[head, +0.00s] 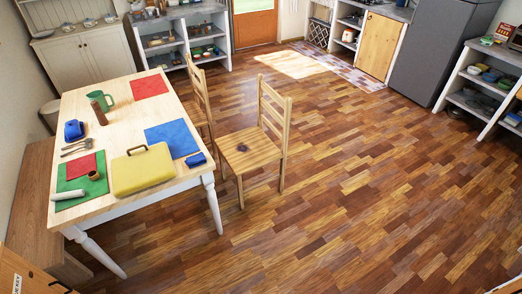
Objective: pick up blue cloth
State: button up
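A flat blue cloth (181,134) lies on the wooden table at the side near the chairs. The yellow case (142,172) lies close to its lower left corner, and a small dark blue item (196,160) lies just below it. A crumpled-looking blue object (74,130) sits at the table's left side; I cannot tell what it is. My gripper is not in view.
The table (128,128) also bears a red cloth (149,87), a green mug (101,97), a brown cylinder (98,113) and a green mat (66,185). Two wooden chairs (247,151) stand along its right side. The floor (350,190) to the right is clear.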

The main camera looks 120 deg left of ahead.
aim_at(199, 159)
jog(key=u, duration=4.5)
jog(key=i, duration=1.05)
jog(key=i+j, duration=0.15)
jog(key=i, duration=0.9)
